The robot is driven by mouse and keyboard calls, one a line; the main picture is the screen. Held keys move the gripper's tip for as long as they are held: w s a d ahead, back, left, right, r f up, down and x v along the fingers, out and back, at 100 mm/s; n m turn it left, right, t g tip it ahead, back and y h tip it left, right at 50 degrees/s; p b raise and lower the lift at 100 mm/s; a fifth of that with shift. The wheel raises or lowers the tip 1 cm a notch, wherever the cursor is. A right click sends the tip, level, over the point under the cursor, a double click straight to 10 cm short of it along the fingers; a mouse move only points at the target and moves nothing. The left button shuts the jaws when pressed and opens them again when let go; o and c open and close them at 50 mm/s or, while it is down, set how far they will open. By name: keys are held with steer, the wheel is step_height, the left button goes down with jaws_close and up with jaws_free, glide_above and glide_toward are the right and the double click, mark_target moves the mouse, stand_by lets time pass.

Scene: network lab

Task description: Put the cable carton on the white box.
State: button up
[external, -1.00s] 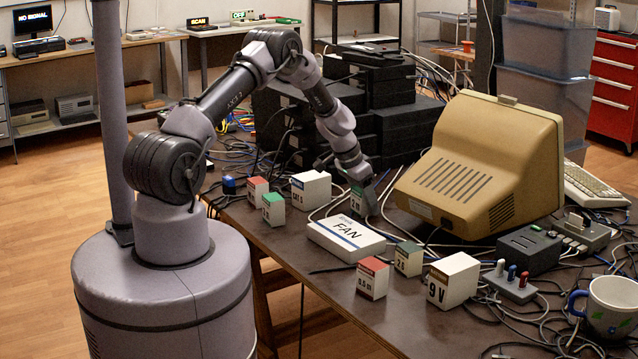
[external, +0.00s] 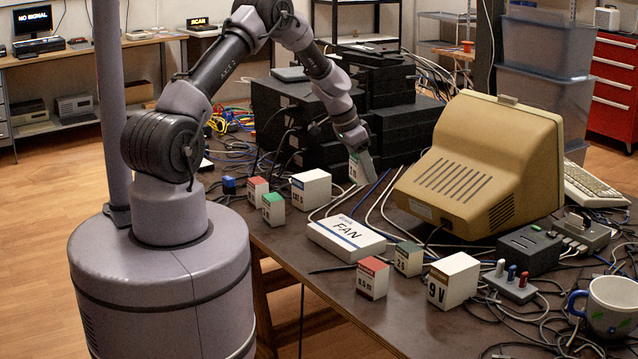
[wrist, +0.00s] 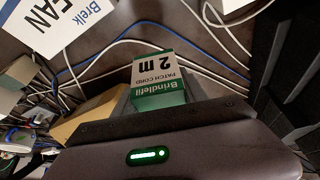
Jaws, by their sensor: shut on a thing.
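My gripper (external: 361,168) is shut on a green and white carton (external: 354,167), which also shows in the wrist view (wrist: 158,83). It is marked "Brindlefil PATCH CORD 2 m". I hold it above the table, behind the flat white FAN box (external: 346,238), clear of it. The FAN box also shows at the upper left of the wrist view (wrist: 62,22). It lies flat on the table with nothing on its top. My fingers partly hide the carton in the external view.
Red 0.5 m (external: 372,278) and green (external: 408,259) cartons stand in front of the FAN box. A beige monitor (external: 480,165) is to the right, black stacked equipment (external: 385,80) behind. Loose cables cross the table (external: 330,285).

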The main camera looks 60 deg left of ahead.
steer(key=s+d+m+g+h, duration=0.1)
steer(key=s+d+m, duration=0.1)
steer(key=s+m, duration=0.2)
steer(key=s+d+f+m+g+h, duration=0.1)
steer(key=s+d+m, duration=0.2)
steer(key=s, duration=0.3)
steer(key=s+d+f+m+g+h, duration=0.1)
steer(key=s+d+m, duration=0.2)
steer(key=s+m, duration=0.2)
steer(key=shift+s+m+h, duration=0.2)
steer(key=shift+m+h, duration=0.1)
steer(key=shift+m, duration=0.2)
steer(key=s+d+r+m+g+y, duration=0.1)
steer(key=s+d+m+g, duration=0.4)
steer(key=s+m, duration=0.75)
steer(key=n+b, duration=0.1)
steer(key=b, duration=0.1)
glide_above(344, 236)
steer(key=a, duration=0.1)
steer(key=shift+w+f+t, duration=0.3)
steer(key=shift+w+f, duration=0.05)
steer(key=shift+f, duration=0.35)
steer(key=shift+w+f, duration=0.15)
steer(key=shift+f, duration=0.2)
step_height(344, 236, down, 3)
steer(key=shift+r+b, duration=0.1)
steer(key=shift+b, duration=0.65)
steer(key=shift+r, duration=0.1)
